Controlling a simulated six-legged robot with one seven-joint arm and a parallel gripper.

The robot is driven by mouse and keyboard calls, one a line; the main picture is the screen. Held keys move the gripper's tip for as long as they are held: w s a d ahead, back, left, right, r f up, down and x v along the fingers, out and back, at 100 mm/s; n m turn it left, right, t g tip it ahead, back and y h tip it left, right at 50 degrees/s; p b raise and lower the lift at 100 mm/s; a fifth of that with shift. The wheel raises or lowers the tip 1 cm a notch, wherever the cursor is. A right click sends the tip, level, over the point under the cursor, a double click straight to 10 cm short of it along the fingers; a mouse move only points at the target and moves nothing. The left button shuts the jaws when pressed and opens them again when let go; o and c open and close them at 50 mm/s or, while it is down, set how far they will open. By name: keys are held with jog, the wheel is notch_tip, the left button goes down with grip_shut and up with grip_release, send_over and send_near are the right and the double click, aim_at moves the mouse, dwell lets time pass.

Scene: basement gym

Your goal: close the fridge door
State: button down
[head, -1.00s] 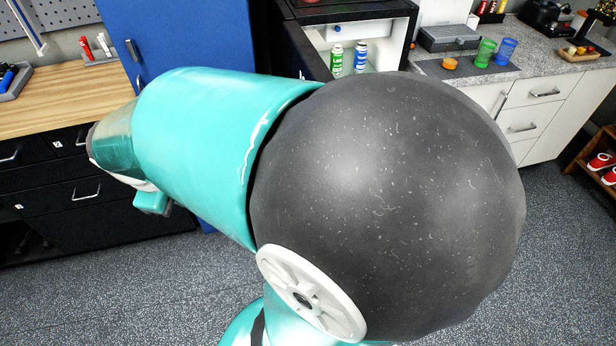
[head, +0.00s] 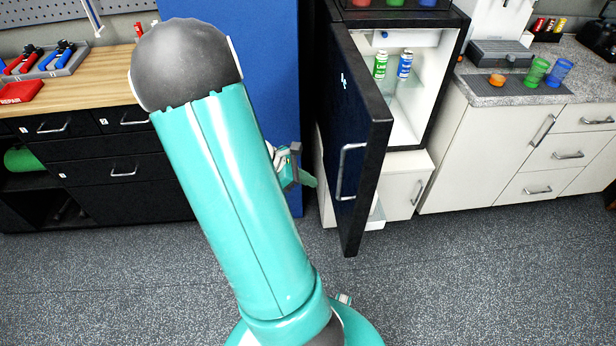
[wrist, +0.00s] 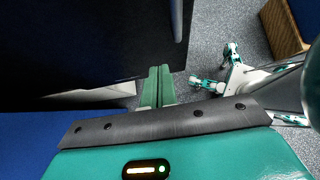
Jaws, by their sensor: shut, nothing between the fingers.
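The fridge (head: 459,45) stands open in the head view, with its white interior showing. Its dark door (head: 365,110) swings out toward me on the left side, with a silver handle (head: 345,170) on the face turned left. My gripper (head: 308,180) is just left of the door, near handle height, partly hidden behind my arm. In the wrist view my gripper (wrist: 158,88) has its green fingers together and empty, beside the dark door panel (wrist: 90,45). I cannot tell whether the fingers touch the door.
A blue cabinet (head: 275,60) is left of the fridge, beside a wooden-topped workbench (head: 105,90). White counter drawers (head: 500,150) stand to the right. The grey floor in front is clear.

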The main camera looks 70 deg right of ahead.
aim_at(349, 191)
jog(key=x, duration=0.3)
jog(key=r+x, duration=0.1)
jog(key=x, duration=0.2)
jog(key=s+x, duration=0.1)
jog(key=x, duration=0.1)
jog(key=shift+s+d, duration=0.35)
jog(key=shift+d, duration=0.1)
jog(key=shift+s+d, duration=0.3)
jog(key=shift+s, duration=0.1)
jog(key=shift+f, duration=0.1)
jog(key=shift+s+d, duration=0.1)
jog(key=shift+s, duration=0.1)
